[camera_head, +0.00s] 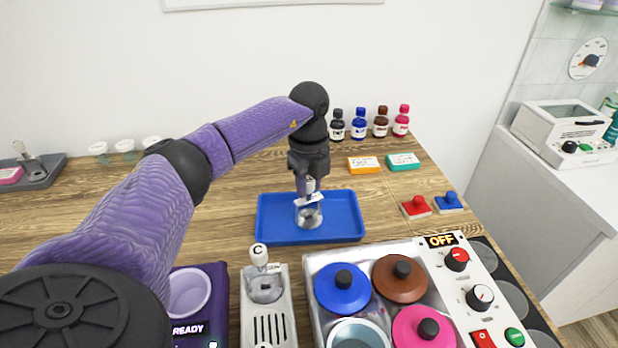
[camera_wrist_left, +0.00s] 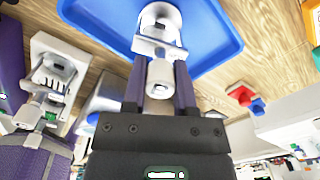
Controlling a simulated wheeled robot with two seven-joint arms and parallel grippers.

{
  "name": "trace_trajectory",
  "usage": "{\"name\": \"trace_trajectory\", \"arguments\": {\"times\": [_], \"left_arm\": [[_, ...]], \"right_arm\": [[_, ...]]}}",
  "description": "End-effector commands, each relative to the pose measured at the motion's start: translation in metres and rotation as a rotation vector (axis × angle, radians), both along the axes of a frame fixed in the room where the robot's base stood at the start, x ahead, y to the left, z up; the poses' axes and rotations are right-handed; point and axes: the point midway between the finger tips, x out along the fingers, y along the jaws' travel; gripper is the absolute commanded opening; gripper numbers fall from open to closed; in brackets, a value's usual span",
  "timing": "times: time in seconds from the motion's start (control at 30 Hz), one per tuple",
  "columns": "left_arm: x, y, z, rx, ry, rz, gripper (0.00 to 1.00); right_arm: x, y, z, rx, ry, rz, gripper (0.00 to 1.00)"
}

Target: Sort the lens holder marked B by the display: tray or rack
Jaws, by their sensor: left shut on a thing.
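My left gripper (camera_head: 307,184) is shut on the handle of a lens holder (camera_head: 309,217) with a round metal-and-glass end. The holder is upright over the blue tray (camera_head: 268,233); I cannot tell whether it touches the tray floor. Its letter is not readable. In the left wrist view the holder (camera_wrist_left: 160,25) hangs between the fingers (camera_wrist_left: 160,90), with the tray (camera_wrist_left: 215,45) beyond. A holder marked C (camera_head: 259,256) stands in the grey slotted rack (camera_head: 270,328) at the front. My right gripper is not in view.
Several bottles (camera_head: 359,124), an orange box (camera_head: 363,164) and a teal box (camera_head: 403,161) stand behind the tray. Red (camera_head: 416,207) and blue (camera_head: 448,202) stamp-like pieces lie at right. A panel with lidded pots (camera_head: 312,262) and an OFF display fills the front right.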

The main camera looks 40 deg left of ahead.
Motion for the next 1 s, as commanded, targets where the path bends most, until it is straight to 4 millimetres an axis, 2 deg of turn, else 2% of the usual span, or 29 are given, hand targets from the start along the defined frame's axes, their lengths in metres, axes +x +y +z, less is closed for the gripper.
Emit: {"name": "trace_trajectory", "arguments": {"times": [0.93, 0.97, 1.0], "left_arm": [[0.0002, -0.0001, -0.0052, 0.000, 0.000, 0.000, 0.00], [0.0002, -0.0001, -0.0051, 0.000, 0.000, 0.000, 0.39], [0.0002, 0.0000, -0.0050, 0.000, 0.000, 0.000, 0.47]], "right_arm": [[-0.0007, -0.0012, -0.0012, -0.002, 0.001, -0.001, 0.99], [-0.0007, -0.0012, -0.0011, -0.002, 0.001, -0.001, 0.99], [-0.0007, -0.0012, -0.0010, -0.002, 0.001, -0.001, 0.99]]}}
